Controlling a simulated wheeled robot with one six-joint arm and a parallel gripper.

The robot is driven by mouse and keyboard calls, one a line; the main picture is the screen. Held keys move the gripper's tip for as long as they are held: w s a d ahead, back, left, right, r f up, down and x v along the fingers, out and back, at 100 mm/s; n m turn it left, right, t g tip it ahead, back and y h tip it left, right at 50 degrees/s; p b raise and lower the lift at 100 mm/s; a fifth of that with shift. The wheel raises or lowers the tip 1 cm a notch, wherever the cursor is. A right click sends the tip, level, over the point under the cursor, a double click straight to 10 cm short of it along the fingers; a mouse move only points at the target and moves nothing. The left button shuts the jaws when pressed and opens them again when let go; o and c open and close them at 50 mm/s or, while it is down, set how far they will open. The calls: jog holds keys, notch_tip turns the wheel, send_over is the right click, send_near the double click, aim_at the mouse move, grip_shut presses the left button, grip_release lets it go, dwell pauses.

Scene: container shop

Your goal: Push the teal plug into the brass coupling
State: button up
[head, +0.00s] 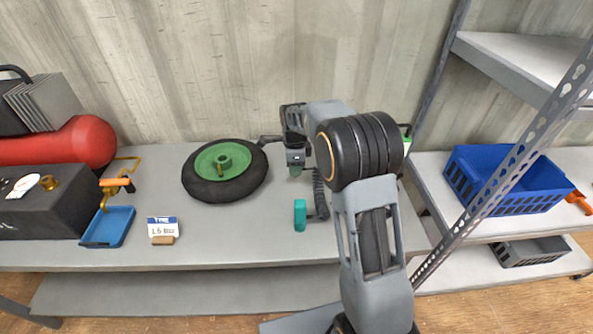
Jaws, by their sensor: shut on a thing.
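The brass coupling (50,183) is on the black box at the far left, well away from the plug. Its opening is too small to make out.
A tyre with a green hub (203,163), blue tray (117,222), orange-handled brass valve (116,183) and pressure card (161,226) stand on the grey bench between plug and coupling. A red tank (90,140) is behind. A shelf post (500,190) and blue crate (462,180) stand right.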

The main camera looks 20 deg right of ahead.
jog(key=s+a+r, duration=0.5)
jog(key=s+r, duration=0.3)
jog(key=s, duration=0.3)
jog(key=shift+a+b, duration=0.15)
jog(key=shift+b, duration=0.3)
jog(key=shift+s, duration=0.15)
